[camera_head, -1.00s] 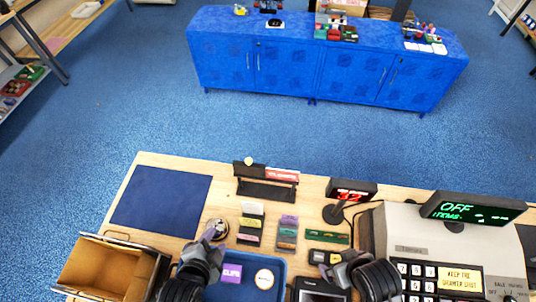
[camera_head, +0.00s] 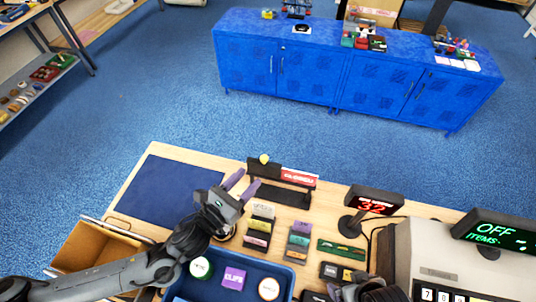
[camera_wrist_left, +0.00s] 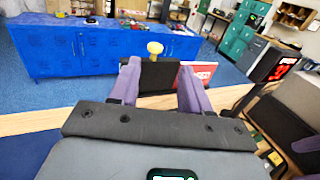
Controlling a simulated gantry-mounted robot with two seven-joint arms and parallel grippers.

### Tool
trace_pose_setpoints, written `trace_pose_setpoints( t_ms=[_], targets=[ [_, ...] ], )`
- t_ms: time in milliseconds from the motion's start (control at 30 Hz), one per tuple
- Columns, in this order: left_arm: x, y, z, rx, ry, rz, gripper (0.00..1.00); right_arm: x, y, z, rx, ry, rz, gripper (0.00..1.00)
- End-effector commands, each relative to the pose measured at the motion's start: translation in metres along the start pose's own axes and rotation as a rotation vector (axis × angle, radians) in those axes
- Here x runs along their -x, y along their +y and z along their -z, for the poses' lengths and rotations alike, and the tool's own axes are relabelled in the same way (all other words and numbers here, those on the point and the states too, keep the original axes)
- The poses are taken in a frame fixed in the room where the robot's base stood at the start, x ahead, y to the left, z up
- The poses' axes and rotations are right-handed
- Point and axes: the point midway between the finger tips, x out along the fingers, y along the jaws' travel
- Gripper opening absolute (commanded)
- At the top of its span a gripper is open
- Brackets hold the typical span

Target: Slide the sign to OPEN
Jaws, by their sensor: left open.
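The sign (camera_head: 298,177) stands on the counter near its far edge. Its visible panel is red with white lettering that looks like CLOSED, at the right of a black holder (camera_head: 280,194). A pale yellow knob (camera_head: 264,158) sits at the left end of the sign; it also shows in the left wrist view (camera_wrist_left: 155,48). My left gripper (camera_head: 243,184) is open, its two purple fingers just short of the sign's left part. In the left wrist view the knob appears between the fingertips, apart from them.
A blue mat (camera_head: 160,190) lies left on the counter (camera_head: 190,152). A blue tray (camera_head: 198,290) with round and square items, small card stacks (camera_head: 258,232), a red-digit display (camera_head: 376,205) and a cash register (camera_head: 440,255) crowd the near side. Beyond is open floor and a blue cabinet (camera_head: 300,65).

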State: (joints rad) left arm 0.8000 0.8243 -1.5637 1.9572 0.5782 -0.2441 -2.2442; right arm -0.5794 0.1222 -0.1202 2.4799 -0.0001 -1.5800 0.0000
Motion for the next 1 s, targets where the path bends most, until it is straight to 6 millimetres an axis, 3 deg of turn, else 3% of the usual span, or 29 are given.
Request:
trace_pose_setpoints(
  t_ms=[267,700,1000],
  targets=[
    [-0.019,0.008,-0.006,-0.034,-0.008,0.000,0.47,0.006,0.001,0.002,0.002,-0.001,-0.001,1.00],
    [-0.087,0.007,-0.007,-0.033,-0.007,-0.001,0.47,0.026,0.001,0.008,-0.002,0.000,0.001,1.00],
    [-0.107,0.008,-0.004,-0.031,-0.006,-0.001,0.47,0.031,0.000,0.010,-0.005,0.000,0.004,1.00]
  ],
)
